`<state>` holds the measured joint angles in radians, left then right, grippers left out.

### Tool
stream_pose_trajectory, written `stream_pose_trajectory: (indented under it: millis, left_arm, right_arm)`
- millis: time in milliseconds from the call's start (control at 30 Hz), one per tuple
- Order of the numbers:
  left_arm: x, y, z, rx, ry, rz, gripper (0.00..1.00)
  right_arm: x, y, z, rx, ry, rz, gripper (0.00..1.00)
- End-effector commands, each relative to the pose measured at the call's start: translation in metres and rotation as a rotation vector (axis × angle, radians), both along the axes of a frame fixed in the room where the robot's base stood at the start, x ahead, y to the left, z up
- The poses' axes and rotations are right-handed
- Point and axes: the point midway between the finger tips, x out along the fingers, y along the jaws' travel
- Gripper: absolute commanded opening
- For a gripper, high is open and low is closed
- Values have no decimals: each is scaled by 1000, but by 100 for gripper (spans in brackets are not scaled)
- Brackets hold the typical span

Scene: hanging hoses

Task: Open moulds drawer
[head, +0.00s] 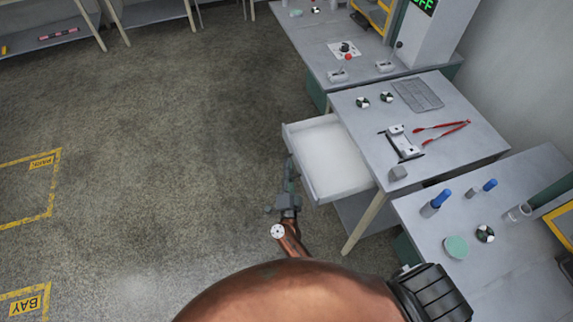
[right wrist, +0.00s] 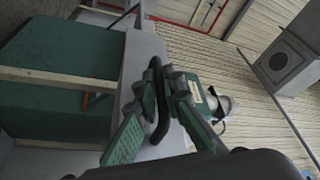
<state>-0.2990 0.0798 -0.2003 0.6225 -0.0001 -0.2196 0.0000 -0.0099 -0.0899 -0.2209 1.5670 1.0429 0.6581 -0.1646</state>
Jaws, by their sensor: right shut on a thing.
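The drawer (head: 337,185) under the middle table stands pulled out toward the left, and its pale interior looks empty. My right gripper (head: 291,172) is at the drawer's front, on its left side. In the right wrist view, the green-padded fingers of the right gripper (right wrist: 163,88) are shut on a black bar handle (right wrist: 155,125) fixed to the drawer's grey front (right wrist: 135,75). Any label on the drawer is not visible. My left gripper is not in view.
The middle table (head: 375,135) holds red-handled tongs (head: 442,128), a metal fixture (head: 402,142) and small round parts. A right-hand bench (head: 420,225) carries blue-topped items and a green disc (head: 456,247). The floor (head: 150,130) to the left is clear.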

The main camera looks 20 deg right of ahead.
Motion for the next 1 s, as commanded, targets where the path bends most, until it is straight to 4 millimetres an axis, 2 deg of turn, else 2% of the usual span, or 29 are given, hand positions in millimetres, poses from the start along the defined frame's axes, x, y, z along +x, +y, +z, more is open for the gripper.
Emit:
stream_pose_trajectory:
  millis: [333,367,467,1000]
  left_arm:
    - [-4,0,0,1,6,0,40]
    - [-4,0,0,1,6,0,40]
    - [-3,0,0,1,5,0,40]
    - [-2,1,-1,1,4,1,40]
  right_arm:
    - [-2,-2,-2,0,2,-7,0]
    - [-2,-2,-2,0,2,-7,9]
    - [-1,-1,-1,1,2,-6,16]
    - [1,-1,-1,0,0,2,16]
